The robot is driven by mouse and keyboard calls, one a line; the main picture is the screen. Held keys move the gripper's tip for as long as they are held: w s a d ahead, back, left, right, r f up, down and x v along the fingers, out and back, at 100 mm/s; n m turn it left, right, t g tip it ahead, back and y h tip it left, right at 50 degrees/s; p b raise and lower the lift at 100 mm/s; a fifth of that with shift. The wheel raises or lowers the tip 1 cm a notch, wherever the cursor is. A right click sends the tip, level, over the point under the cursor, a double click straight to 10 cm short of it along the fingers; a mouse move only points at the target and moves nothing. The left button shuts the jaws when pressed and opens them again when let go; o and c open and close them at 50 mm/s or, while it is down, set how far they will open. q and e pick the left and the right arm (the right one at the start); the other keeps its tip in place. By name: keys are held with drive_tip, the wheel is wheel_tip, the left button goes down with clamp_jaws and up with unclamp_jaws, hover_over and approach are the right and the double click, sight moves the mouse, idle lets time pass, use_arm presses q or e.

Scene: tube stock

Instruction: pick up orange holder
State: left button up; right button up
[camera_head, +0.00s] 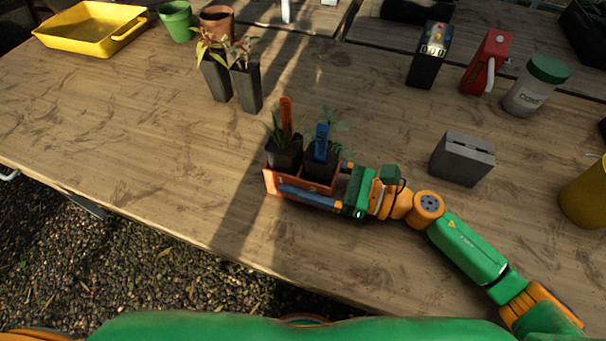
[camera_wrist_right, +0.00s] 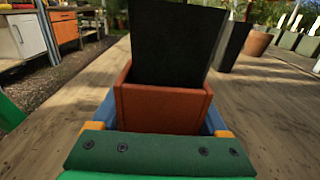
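The orange holder (camera_head: 270,183) is an open box near the table's front edge, holding two black pots with plants. One pot carries an orange tag (camera_head: 286,115), the other a blue tag (camera_head: 321,141). My right gripper (camera_head: 312,184) comes in from the right. Its blue fingers lie along the holder's two long sides, with no clear gap. In the right wrist view the holder (camera_wrist_right: 160,108) fills the space between the fingers, a black pot (camera_wrist_right: 175,45) rising from it. The far finger is mostly hidden in the head view. I cannot tell whether the holder touches the table. My left gripper is out of view.
A grey box (camera_head: 462,158) stands right of my gripper. Two black plant pots (camera_head: 246,88) stand behind the holder. A yellow tray (camera_head: 90,30) and a green pot (camera_head: 176,21) are far left; a green-lidded jar (camera_head: 536,87) is at right. The table's left middle is clear.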

drive_tip(key=shift+c, duration=1.4)
drive_tip(key=shift+r, duration=0.1)
